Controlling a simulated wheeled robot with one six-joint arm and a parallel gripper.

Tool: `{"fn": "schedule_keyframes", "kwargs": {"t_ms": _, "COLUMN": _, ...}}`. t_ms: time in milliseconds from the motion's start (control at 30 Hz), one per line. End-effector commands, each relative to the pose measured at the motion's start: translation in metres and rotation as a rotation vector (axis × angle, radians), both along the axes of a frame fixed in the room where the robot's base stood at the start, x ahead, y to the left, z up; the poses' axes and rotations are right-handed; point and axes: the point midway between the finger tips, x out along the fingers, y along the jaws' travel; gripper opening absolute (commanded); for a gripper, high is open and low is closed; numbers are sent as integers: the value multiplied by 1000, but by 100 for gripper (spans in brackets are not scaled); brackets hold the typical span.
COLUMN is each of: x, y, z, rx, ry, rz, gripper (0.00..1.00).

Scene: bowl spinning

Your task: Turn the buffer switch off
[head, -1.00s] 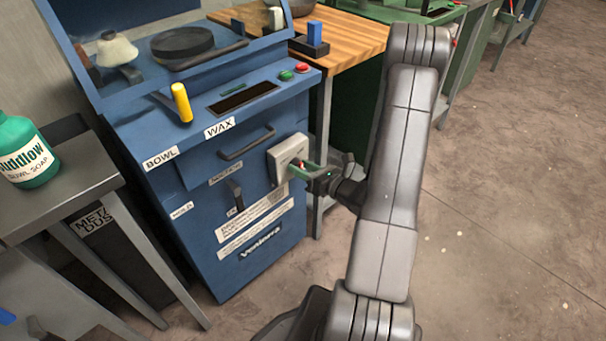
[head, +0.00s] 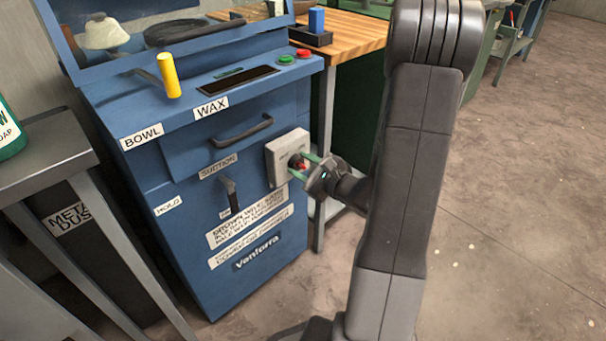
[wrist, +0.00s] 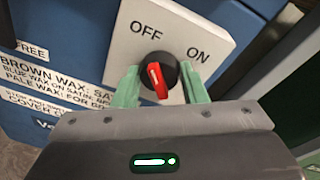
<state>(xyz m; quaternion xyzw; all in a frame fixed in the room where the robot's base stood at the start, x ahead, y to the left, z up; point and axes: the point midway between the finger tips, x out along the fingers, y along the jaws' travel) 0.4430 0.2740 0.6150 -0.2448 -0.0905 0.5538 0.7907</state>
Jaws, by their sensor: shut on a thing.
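The buffer switch is a round black knob with a red pointer (wrist: 157,80) on a pale grey plate (wrist: 222,40) marked OFF and ON. The upper end of the pointer is toward OFF in the wrist view. In the head view the plate (head: 284,147) is on the right part of the blue machine's front. My gripper (wrist: 160,84) has green fingers on both sides of the knob and is shut on it. It also shows in the head view (head: 303,166), where the fingers partly hide the knob.
The blue machine (head: 180,235) has a drawer handle (head: 241,131), a yellow-handled lever (head: 168,75) and green and red buttons (head: 303,54) on top. A wooden-topped bench (head: 350,36) stands behind, a grey table (head: 45,165) at left. Floor at right is clear.

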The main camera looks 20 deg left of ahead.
Motion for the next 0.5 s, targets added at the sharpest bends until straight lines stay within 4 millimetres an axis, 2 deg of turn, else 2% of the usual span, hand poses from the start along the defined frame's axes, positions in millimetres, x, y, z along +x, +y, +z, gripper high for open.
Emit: {"fn": "schedule_keyframes", "kwargs": {"t_ms": 500, "x": -1, "y": 0, "z": -1, "rx": -39, "ry": -87, "rz": 1, "gripper": 16}}
